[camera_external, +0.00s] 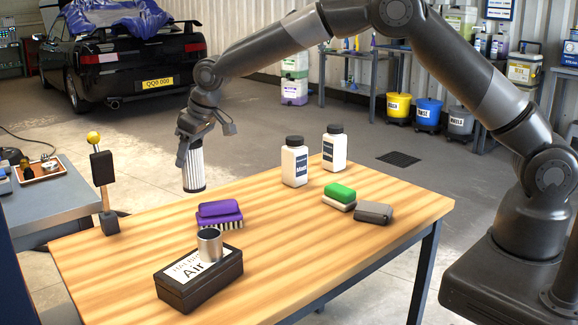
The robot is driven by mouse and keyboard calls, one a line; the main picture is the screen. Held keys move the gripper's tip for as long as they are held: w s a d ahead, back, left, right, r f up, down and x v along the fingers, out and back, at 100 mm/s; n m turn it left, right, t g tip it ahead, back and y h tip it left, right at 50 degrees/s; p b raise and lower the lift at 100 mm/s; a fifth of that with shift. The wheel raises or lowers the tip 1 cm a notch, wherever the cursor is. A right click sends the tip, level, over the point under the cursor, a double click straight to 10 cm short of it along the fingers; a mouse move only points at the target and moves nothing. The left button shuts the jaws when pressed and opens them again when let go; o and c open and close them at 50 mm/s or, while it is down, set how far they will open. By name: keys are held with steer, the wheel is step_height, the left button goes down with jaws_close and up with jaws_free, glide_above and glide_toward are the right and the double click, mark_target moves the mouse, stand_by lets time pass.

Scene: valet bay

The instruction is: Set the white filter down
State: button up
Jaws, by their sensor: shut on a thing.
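The white filter (194,171) is a pleated white cylinder with dark end caps. My gripper (190,140) is shut on its upper end and holds it nearly upright. The filter hangs near the far edge of the wooden table (115,258), to the left of the white bottles. Its lower end appears to be above the tabletop, but the exact gap is hard to tell. The fingers are partly hidden against the filter's top.
On the table are a purple brush (219,213), a black box (200,280) with a metal cup (209,245) on it, two white bottles (294,166), a green-topped block (340,194), a grey block (373,213) and an upright yellow-knobbed tool (103,180). The middle right tabletop is clear.

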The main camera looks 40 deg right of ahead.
steer(key=s+d+n+g+y, duration=0.1)
steer(key=s+d+n+g, duration=0.6)
steer(key=s+d+n, duration=1.55)
steer(key=shift+m, duration=0.95)
steer(key=shift+s+a+f, duration=0.65)
steer(key=shift+a+f, duration=1.05)
steer(key=shift+f, duration=0.05)
steer(key=shift+s+a+f, duration=0.65)
steer(key=shift+a+f, duration=1.05)
steer(key=shift+f, duration=0.1)
steer(key=shift+s+a+f, duration=0.65)
steer(key=shift+a+f, duration=1.05)
steer(key=shift+f, duration=0.05)
steer(key=shift+f, duration=0.1)
steer(key=o, duration=1.1)
steer(key=shift+c, duration=0.2)
